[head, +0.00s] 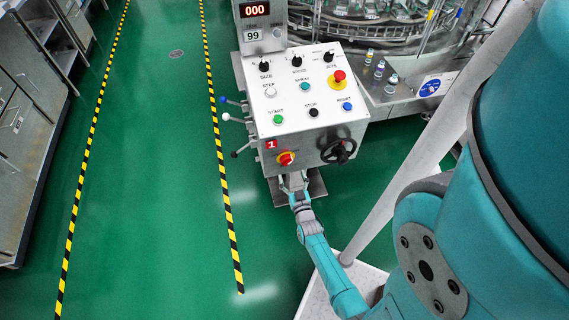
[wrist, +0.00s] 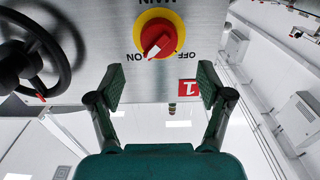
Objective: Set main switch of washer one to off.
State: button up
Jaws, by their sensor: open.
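The main switch is a red rotary knob on a yellow round plate, low on the front face of the washer's control box. It shows in the head view (head: 286,158) and in the wrist view (wrist: 158,38). In the wrist view its lettering is upside down, with ON at its left and OFF at its right.
A black handwheel (head: 338,151) is on the same face, also in the wrist view (wrist: 35,55). Levers (head: 232,119) stick out at the box's left. The sloped top has several buttons and a red emergency stop (head: 339,76). The green floor (head: 150,180) at left is clear.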

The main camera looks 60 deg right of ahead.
aim_at(288, 164)
jog(key=x, duration=0.7)
jog(key=shift+w+d, duration=0.15)
jog(key=c, duration=1.1)
